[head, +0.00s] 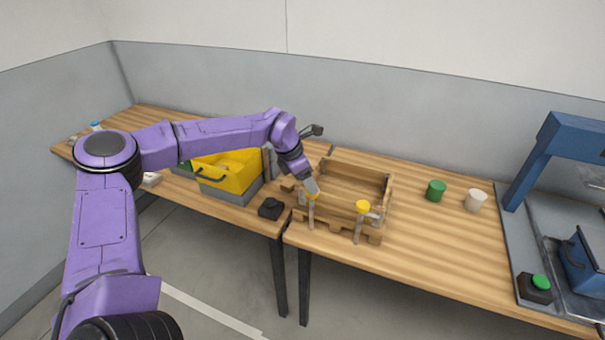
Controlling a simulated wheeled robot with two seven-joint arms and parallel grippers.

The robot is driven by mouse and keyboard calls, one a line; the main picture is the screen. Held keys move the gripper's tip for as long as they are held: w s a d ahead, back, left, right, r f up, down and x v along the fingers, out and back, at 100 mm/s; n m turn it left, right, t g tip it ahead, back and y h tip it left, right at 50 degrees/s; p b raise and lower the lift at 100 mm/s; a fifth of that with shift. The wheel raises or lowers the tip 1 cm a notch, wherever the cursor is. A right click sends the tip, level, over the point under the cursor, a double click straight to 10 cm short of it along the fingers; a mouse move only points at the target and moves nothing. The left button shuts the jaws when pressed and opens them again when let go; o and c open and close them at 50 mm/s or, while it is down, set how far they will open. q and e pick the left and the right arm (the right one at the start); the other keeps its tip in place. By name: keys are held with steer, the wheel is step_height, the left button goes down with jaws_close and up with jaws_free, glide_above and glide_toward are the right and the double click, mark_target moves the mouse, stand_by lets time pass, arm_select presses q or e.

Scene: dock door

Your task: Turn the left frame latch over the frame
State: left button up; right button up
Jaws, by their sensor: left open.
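A wooden frame (388,192), like a shallow open box, stands on the wooden table right of centre. At its front are two upright posts. The right post carries a yellow latch knob (363,206) in plain view. The left frame latch (312,194) shows as a small yellow patch at the top of the left post (311,214), mostly covered by my gripper. My left gripper (311,187) reaches down from the upper left onto this latch, open, with its fingers at the knob. Whether the fingers touch it I cannot tell. My right gripper is not in view.
A yellow bin (228,172) in a grey holder and a black block (270,208) stand left of the frame. A green cup (436,190) and a white cup (476,200) stand to the right. A blue press (535,160) with a green button (541,281) is at far right.

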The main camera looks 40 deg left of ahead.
arm_select(q)
steer(key=b+v, duration=0.1)
steer(key=v, duration=0.6)
